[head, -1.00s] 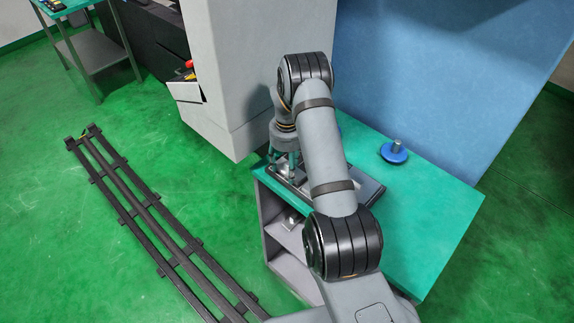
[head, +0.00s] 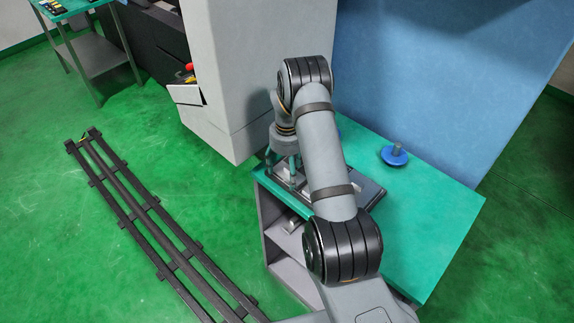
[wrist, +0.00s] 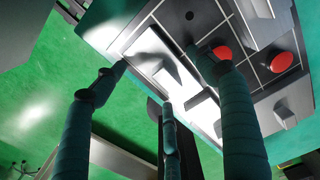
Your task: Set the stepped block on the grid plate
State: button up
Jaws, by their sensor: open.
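The dark grid plate with white lines and red discs fills the upper right of the wrist view (wrist: 247,72). In the head view only part of the dark tray area on the bench shows, behind my arm. A light metal piece with a raised, darker part (wrist: 166,72) lies at the plate's left side in the wrist view; it looks like the stepped block, but its outline is partly hidden. My gripper (head: 282,163) is over the left end of the bench. In the wrist view its three teal fingers (wrist: 160,78) are spread around this piece, with no clear grip on it.
The teal bench top (head: 430,200) is clear on the right, except for a blue knob-like object (head: 394,156). A large grey machine column (head: 240,75) stands close to my gripper's left. A blue wall or panel (head: 420,80) rises behind. A dark rail frame (head: 150,215) lies on the floor.

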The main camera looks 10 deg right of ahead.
aim_at(287, 175)
notch_tip(287, 175, up, 12)
jog(key=b, duration=0.3)
jog(key=shift+r, duration=0.15)
